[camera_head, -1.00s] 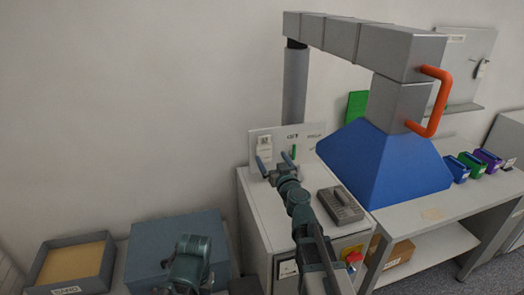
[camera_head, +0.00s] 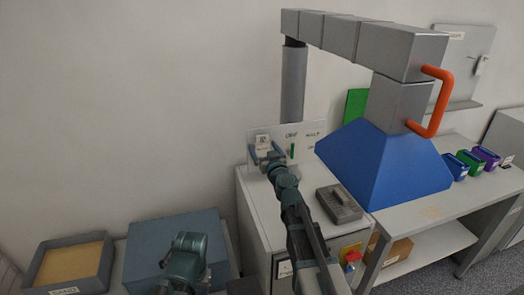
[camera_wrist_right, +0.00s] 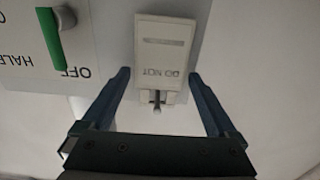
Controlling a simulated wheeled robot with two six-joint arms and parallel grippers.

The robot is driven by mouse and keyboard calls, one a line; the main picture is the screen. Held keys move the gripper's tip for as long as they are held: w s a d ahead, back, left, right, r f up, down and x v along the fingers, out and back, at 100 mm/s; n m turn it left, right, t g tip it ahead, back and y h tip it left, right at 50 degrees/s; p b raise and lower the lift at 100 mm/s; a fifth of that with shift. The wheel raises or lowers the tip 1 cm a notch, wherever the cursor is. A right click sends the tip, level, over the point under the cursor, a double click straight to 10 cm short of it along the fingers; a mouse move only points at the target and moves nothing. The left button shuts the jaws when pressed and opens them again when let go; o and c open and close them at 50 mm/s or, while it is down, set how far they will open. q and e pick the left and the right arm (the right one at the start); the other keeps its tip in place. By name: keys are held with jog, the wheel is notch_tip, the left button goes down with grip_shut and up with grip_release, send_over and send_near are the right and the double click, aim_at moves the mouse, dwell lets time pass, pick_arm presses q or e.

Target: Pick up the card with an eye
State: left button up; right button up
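The card is a white tag (camera_wrist_right: 163,50) marked "DO NOT", upside down in the right wrist view, with a small metal peg at its lower end. Whether it has an eye there I cannot tell. In the head view the card (camera_head: 262,141) hangs against the white panel above the grey cabinet. My right gripper (camera_wrist_right: 165,85) is open, with one finger on each side of the card's peg end and visible gaps to both. In the head view my right gripper (camera_head: 264,158) is just below the card. Part of my left arm shows at lower left, but no fingers are visible.
The white panel (camera_head: 311,145) has a green lever (camera_wrist_right: 49,38) near "OFF", left of the card in the wrist view. A grey device (camera_head: 339,204) lies on the cabinet top. A blue hood (camera_head: 385,175) stands to the right. A sand tray (camera_head: 69,267) is at lower left.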

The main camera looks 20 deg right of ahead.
jog(key=c, duration=1)
jog(key=shift+c, duration=0.2)
jog(key=shift+r, duration=0.1)
